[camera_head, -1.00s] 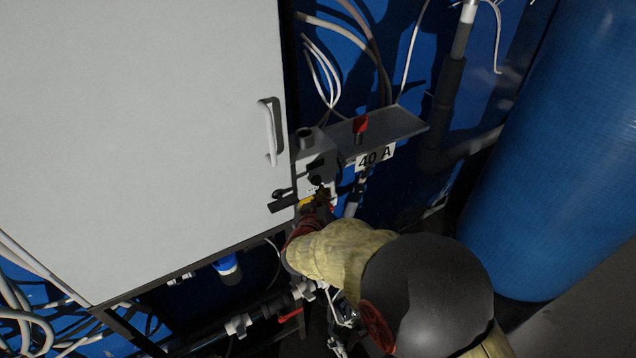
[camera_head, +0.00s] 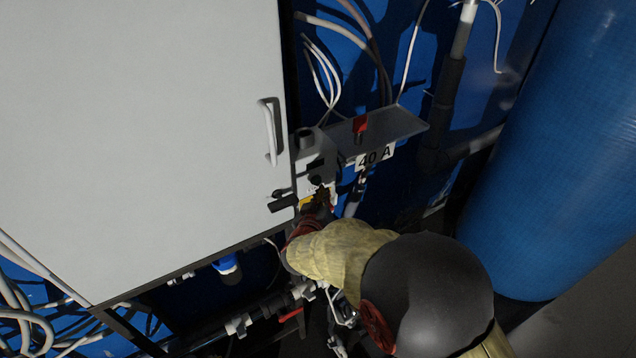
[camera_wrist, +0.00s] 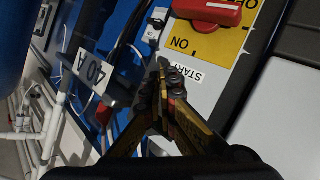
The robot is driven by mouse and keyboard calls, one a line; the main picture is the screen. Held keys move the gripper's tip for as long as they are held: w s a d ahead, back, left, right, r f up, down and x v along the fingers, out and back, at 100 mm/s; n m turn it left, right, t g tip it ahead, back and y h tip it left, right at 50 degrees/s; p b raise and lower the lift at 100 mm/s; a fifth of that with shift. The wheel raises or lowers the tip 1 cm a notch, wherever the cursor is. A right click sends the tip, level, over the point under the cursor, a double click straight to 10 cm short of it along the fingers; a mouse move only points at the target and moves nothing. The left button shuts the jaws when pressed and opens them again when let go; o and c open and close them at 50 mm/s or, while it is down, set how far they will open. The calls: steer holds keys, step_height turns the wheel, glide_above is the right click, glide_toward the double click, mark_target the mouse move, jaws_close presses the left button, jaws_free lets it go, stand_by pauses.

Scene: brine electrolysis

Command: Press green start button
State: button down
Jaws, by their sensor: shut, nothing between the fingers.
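The control box (camera_head: 312,172) is a small light-grey panel beside the cabinet. In the wrist view its face (camera_wrist: 215,85) carries a white START label (camera_wrist: 187,73) and a red rotary switch (camera_wrist: 208,11) on a yellow ON plate (camera_wrist: 222,45). My gripper (camera_wrist: 164,72) is shut and empty, its fingertips right beside the START label. In the head view my gripper (camera_head: 319,195) is at the lower part of the box. No green button can be seen in either view; the fingers cover part of the panel near the label. I cannot tell whether the tips touch anything.
A large white cabinet (camera_head: 140,130) with a handle (camera_head: 270,133) stands left of the box. A grey shelf (camera_head: 395,123) with a 40 A sign (camera_head: 375,158) juts out on the right. A blue tank (camera_head: 560,150) stands at the far right. Pipes and cables run below and behind.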

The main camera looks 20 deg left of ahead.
steer(key=shift+w+a, duration=0.1)
steer(key=shift+w+a, duration=0.2)
steer(key=shift+a, duration=0.05)
stand_by(0.3)
steer(key=shift+w+a+p, duration=0.35)
steer(key=shift+a+p, duration=0.05)
stand_by(0.9)
steer(key=shift+s+d, duration=0.1)
steer(key=shift+d, duration=0.05)
steer(key=shift+s+d, duration=0.55)
steer(key=shift+d, duration=0.05)
steer(key=shift+s+d+p, duration=0.5)
steer(key=shift+s+d, duration=1.1)
steer(key=shift+d, duration=0.3)
